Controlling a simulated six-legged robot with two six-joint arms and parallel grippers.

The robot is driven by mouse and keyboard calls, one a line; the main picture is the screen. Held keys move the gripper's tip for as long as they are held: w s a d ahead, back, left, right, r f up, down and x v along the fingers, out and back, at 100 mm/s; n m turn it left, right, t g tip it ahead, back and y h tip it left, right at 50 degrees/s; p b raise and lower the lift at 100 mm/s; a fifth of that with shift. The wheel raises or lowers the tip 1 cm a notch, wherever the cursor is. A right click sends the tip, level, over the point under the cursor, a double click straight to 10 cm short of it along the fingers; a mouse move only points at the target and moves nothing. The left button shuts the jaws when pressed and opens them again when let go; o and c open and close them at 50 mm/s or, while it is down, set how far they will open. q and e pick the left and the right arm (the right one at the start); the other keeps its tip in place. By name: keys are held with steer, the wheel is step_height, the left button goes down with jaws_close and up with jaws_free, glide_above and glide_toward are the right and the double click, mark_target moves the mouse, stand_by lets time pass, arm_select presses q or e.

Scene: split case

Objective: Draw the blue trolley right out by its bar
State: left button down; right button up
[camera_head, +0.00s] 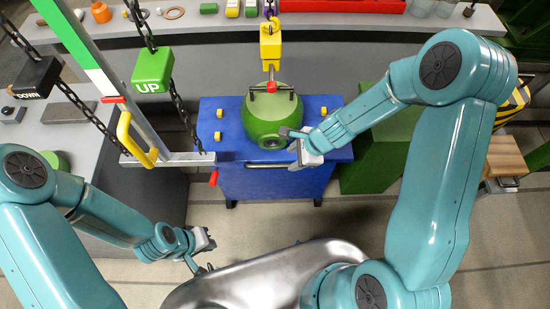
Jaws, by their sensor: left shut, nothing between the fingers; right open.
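The blue trolley (230,180) stands at the centre against the dark bench behind it, with its feet on the floor. My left gripper (204,246) is shut and empty, low at the left front, apart from the trolley.
A yellow hoist block (270,45) hangs over the case. A frame with a yellow handle (135,140) and a red-tipped lever (213,178) reaches the trolley's left side. Green UP (153,70) and black DOWN (37,77) pendants hang left. Floor in front is open up to my metal body.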

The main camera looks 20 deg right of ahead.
mark_target(273, 166)
steer(key=b+x, duration=0.3)
steer(key=x, duration=0.1)
steer(key=w+b+x, duration=0.1)
steer(key=b+x, duration=0.2)
steer(key=x, duration=0.1)
steer(key=w+b+x, duration=0.1)
steer(key=b+x, duration=0.3)
steer(key=x, duration=0.1)
steer(key=shift+d, duration=0.35)
arm_select(q)
step_height(273, 166, down, 10)
steer(key=shift+b, duration=0.35)
arm_select(e)
steer(key=shift+w+a+f, duration=0.2)
steer(key=shift+a+f, duration=0.1)
steer(key=shift+f, duration=0.15)
jaws_close()
